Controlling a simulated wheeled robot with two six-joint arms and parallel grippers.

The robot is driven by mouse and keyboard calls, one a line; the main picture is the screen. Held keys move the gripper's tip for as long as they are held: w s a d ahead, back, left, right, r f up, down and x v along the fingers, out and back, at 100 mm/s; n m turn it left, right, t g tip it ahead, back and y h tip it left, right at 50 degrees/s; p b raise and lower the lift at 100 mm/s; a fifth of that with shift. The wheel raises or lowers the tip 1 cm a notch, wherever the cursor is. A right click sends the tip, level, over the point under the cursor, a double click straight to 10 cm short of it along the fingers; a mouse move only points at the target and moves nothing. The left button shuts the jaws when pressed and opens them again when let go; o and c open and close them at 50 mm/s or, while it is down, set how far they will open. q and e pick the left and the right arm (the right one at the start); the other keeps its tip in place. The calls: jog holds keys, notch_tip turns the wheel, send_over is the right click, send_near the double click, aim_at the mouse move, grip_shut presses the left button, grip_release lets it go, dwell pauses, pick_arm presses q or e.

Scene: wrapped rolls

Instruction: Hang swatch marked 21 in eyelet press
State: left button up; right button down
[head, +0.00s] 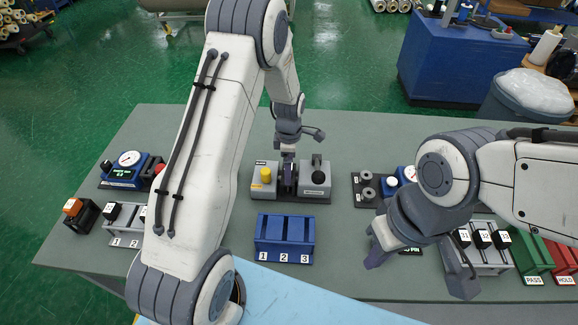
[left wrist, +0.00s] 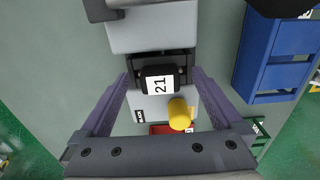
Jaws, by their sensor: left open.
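The swatch marked 21 (left wrist: 160,72) is a black piece with a white label. In the left wrist view it sits in the gap between the two grey blocks of a press-like device, which I take for the eyelet press (head: 316,178). How the swatch is held below is hidden. My right gripper (head: 418,274) is open and empty over the table's right part.
A blue rack (head: 285,232) with slots 1, 2, 3 stands in front of the device. A blue gauge unit (head: 124,171) and an orange-button box (head: 76,212) are at left. At right are a rack with black pieces, green PASS (head: 532,258) and red HOLD bins.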

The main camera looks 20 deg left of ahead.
pick_arm(q)
notch_tip(320, 180, up, 9)
jog(key=shift+f+b, duration=0.1)
jog(key=shift+b, duration=0.95)
jog(key=shift+r, duration=0.7)
jog(key=shift+d, duration=0.1)
